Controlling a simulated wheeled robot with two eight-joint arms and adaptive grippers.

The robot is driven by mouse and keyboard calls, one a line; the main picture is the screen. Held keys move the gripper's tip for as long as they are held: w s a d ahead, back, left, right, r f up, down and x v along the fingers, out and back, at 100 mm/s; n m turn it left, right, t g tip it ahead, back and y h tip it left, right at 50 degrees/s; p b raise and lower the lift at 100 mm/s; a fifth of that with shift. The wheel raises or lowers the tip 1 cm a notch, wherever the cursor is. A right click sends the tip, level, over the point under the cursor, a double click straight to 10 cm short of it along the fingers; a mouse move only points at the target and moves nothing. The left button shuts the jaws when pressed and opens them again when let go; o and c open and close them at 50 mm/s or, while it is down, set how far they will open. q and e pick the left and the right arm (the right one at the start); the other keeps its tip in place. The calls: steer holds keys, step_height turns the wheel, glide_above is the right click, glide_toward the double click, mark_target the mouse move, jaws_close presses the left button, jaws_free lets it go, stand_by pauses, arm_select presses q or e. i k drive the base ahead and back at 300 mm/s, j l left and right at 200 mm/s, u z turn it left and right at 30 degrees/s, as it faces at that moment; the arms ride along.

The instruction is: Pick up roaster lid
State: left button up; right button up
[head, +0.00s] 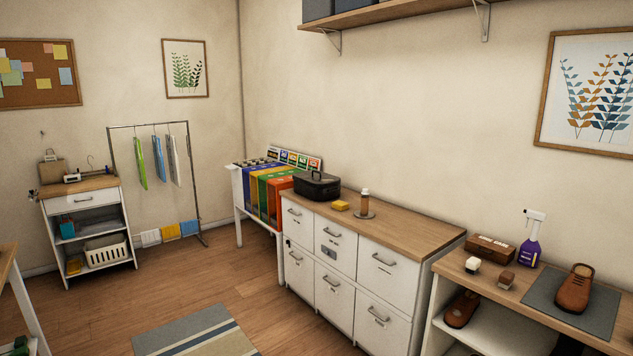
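A black lidded box with a handle on top (317,186) stands at the far left end of the wooden top of the white drawer cabinet. It looks like the roaster, and its upper part with the handle looks like the roaster lid (318,177). The lid appears to sit on the body; the seam is too small to make out clearly. Neither of my grippers can be made out in the head view.
A yellow sponge (340,205) and a brown bottle (365,203) stand right of the black box. Coloured bins (265,195) stand to its left. A shoe bench (508,284) adjoins at right. A striped rug (197,335) lies on the otherwise open wooden floor before the cabinet.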

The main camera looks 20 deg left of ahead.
mark_target(316, 179)
steer(key=i+j+u, duration=0.5)
steer(key=i+u, duration=0.2)
steer(key=i, duration=0.15)
steer(key=i+j+u, duration=0.1)
steer(key=i+u, duration=0.25)
steer(key=i, duration=1.25)
steer(key=i+j+z, duration=0.1)
steer(key=i+z, duration=0.35)
steer(key=i+j+z, duration=0.25)
steer(key=i+z, duration=0.15)
steer(key=i+j+z, duration=0.45)
steer(key=k+l, duration=0.05)
steer(key=l, duration=0.05)
